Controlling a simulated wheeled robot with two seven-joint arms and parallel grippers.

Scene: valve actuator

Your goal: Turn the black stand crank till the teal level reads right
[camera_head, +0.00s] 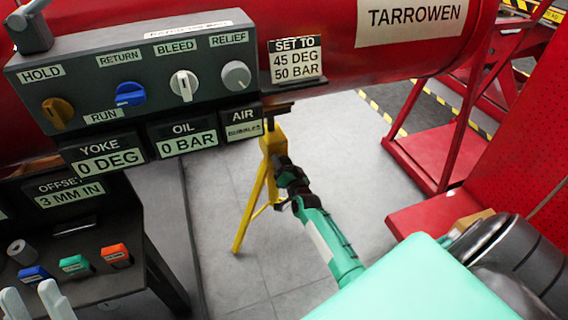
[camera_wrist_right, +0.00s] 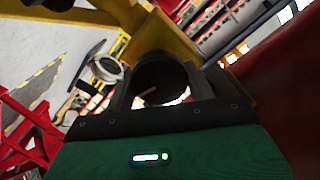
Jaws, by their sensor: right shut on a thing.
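My right gripper (camera_head: 290,180) is at the yellow stand (camera_head: 262,190) under the red tank. In the right wrist view, its dark fingers (camera_wrist_right: 160,90) are shut on a round black part (camera_wrist_right: 158,72), which looks like the black stand crank; the fingers hide much of it. My teal right arm (camera_head: 330,245) reaches in from the lower right. The pale fingertips of my left gripper (camera_head: 36,302) show at the bottom left edge, apart and empty. I cannot make out a teal level. The offset sign (camera_head: 70,190) reads 3 MM IN.
The grey panel (camera_head: 130,70) has several knobs. Signs show YOKE 0 DEG (camera_head: 103,155), OIL 0 BAR (camera_head: 182,138) and SET TO 45 DEG 50 BAR (camera_head: 296,60). A dark bench (camera_head: 120,285) at lower left holds blue, teal and orange pieces. Grey floor (camera_head: 215,260) is open around the stand.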

